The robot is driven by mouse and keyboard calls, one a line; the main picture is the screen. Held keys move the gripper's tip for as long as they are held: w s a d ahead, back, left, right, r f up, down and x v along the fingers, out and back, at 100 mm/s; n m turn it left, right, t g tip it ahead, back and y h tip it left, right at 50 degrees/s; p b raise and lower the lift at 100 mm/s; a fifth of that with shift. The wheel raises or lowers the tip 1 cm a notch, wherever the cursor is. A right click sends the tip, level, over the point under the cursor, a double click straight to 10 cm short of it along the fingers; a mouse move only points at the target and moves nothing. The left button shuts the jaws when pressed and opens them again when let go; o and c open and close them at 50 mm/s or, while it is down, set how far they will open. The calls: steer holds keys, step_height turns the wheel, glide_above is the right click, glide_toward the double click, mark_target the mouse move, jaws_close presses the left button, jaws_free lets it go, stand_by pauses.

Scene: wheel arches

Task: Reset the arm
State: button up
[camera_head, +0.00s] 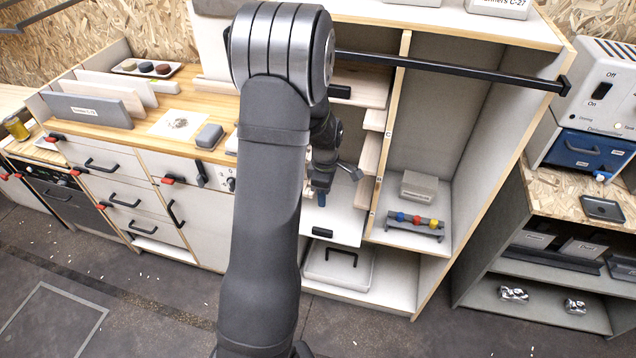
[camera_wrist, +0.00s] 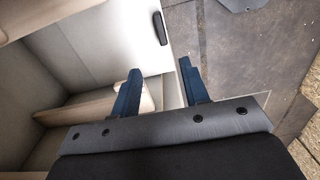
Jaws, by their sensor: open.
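My gripper (camera_head: 321,190) hangs in front of the tall cabinet's left bay in the head view, partly behind my own arm. In the wrist view its two blue fingers (camera_wrist: 161,92) stand apart with nothing between them. Beyond the fingers are a white panel with a dark handle and the floor. The fingers appear clear of the panel, though the exact gap cannot be told. My arm covers the middle of the head view.
An open white drawer or flap (camera_head: 340,215) lies near my gripper. The cabinet's right bay holds a grey box (camera_head: 419,186) and a rack with coloured knobs (camera_head: 414,222). A black rail (camera_head: 450,70) crosses above. The floor (camera_head: 400,335) in front is mostly clear.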

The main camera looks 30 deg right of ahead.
mark_target(323, 230)
step_height(323, 230, down, 16)
steer(key=shift+r, duration=0.25)
stand_by(0.4)
steer(key=shift+r, duration=0.1)
steer(key=shift+f, duration=1)
steer(key=shift+w+d+f, duration=0.1)
steer(key=shift+w+d, duration=0.35)
stand_by(1.2)
steer(key=o, duration=0.5)
steer(key=shift+o, duration=0.2)
